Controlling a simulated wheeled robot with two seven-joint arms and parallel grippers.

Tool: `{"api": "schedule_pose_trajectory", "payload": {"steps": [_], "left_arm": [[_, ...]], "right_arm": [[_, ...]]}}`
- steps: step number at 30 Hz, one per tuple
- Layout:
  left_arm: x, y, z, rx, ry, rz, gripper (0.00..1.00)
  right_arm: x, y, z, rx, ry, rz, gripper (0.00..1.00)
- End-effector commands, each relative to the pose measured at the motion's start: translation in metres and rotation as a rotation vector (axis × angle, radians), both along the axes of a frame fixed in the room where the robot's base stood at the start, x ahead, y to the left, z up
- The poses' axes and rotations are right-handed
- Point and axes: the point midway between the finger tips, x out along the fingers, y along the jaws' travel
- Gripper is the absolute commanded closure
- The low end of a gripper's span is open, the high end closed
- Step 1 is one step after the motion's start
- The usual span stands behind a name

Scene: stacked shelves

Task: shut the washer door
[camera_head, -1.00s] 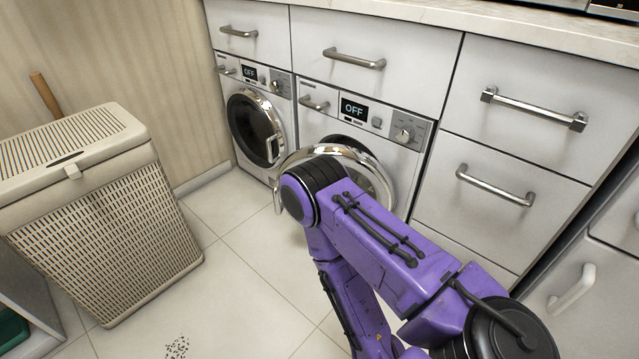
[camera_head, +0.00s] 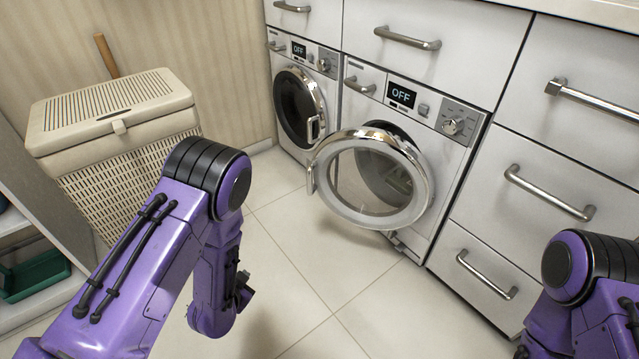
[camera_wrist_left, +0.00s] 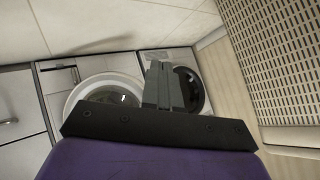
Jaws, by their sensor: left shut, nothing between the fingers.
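The washer door (camera_head: 424,190), a round glass door with a chrome rim, stands open on the nearer front-loading machine (camera_head: 446,122). Its handle is on its left edge, and the dark drum opening shows behind it. My left gripper (camera_head: 243,292) is low over the floor, left of the door and apart from it. In the left wrist view its fingers (camera_wrist_left: 163,86) are together and empty, with the open door (camera_wrist_left: 80,92) beside them. My right arm shows at the right edge; its gripper is not seen.
A second machine with its round door (camera_head: 300,108) closed stands to the left. A beige laundry hamper (camera_head: 115,110) stands behind my left arm. Drawers with bar handles (camera_head: 548,193) are on the right. The tiled floor (camera_head: 300,250) before the door is clear.

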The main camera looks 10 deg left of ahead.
Motion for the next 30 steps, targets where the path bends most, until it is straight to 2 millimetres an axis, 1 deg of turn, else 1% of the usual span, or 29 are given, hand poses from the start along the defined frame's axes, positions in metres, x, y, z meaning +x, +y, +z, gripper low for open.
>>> {"api": "schedule_pose_trajectory", "payload": {"steps": [1, 2, 3, 6, 9, 11, 14, 23, 27, 30], "left_arm": [[0.051, -0.006, 0.013, 0.151, -0.106, -0.183, 1.0], [0.077, -0.011, 0.028, 0.256, -0.164, -0.292, 1.0], [0.108, -0.019, 0.049, 0.392, -0.239, -0.419, 1.0], [0.158, -0.036, 0.096, 0.686, -0.382, -0.641, 1.0], [0.181, -0.048, 0.124, 0.856, -0.457, -0.745, 1.0], [0.188, -0.051, 0.13, 0.896, -0.475, -0.769, 1.0], [0.199, -0.054, 0.128, 0.905, -0.477, -0.773, 1.0], [0.261, -0.065, 0.112, 0.899, -0.475, -0.769, 1.0], [0.288, -0.07, 0.106, 0.898, -0.473, -0.768, 1.0], [0.303, -0.073, 0.104, 0.899, -0.472, -0.767, 1.0]], "right_arm": [[0.0, 0.0, -0.019, 0.001, 0.001, -0.001, 0.57], [-0.001, 0.0, -0.023, 0.001, 0.001, -0.001, 0.57], [-0.001, 0.001, -0.028, 0.001, 0.001, -0.001, 0.57], [-0.002, 0.001, -0.036, 0.003, 0.003, -0.002, 0.57], [-0.002, 0.001, -0.039, 0.003, 0.004, -0.002, 0.57], [-0.002, 0.001, -0.04, 0.003, 0.004, -0.002, 0.57], [-0.003, 0.002, -0.043, 0.004, 0.004, -0.003, 0.57], [-0.004, 0.003, -0.067, 0.008, 0.006, -0.005, 0.57], [-0.012, 0.006, -0.08, 0.039, 0.096, 0.063, 0.57], [-0.02, 0.007, -0.088, 0.065, 0.169, 0.117, 0.57]]}}
